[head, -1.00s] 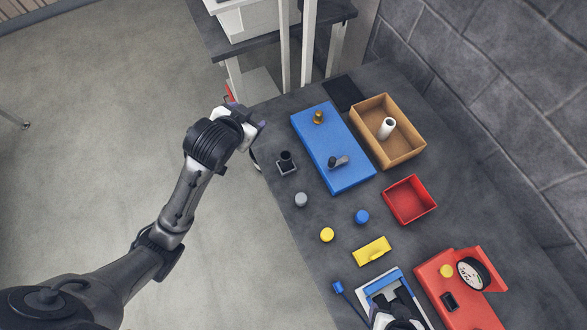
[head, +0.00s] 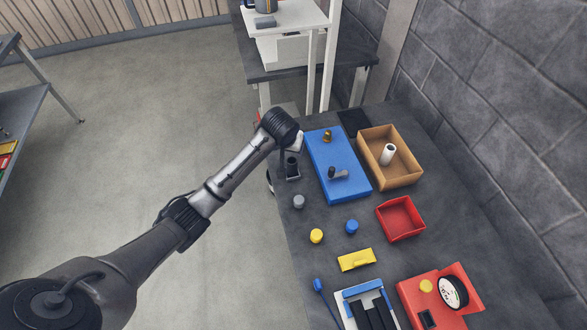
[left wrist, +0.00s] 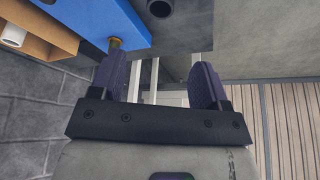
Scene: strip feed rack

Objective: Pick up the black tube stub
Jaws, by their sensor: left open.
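In the left wrist view the black stub (left wrist: 160,8) shows at the top edge, cut off by the frame, ahead of the fingers. My left gripper (left wrist: 160,82) is open with nothing between its fingers. My right gripper is not in view.
The blue board (head: 335,155) carries a brass knob (head: 327,136) and a dark grey piece. A cardboard box (head: 410,178) holds a white tube. A red tray (head: 400,218), grey, yellow and blue round pieces and a blue-framed rack (head: 349,294) lie nearer.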

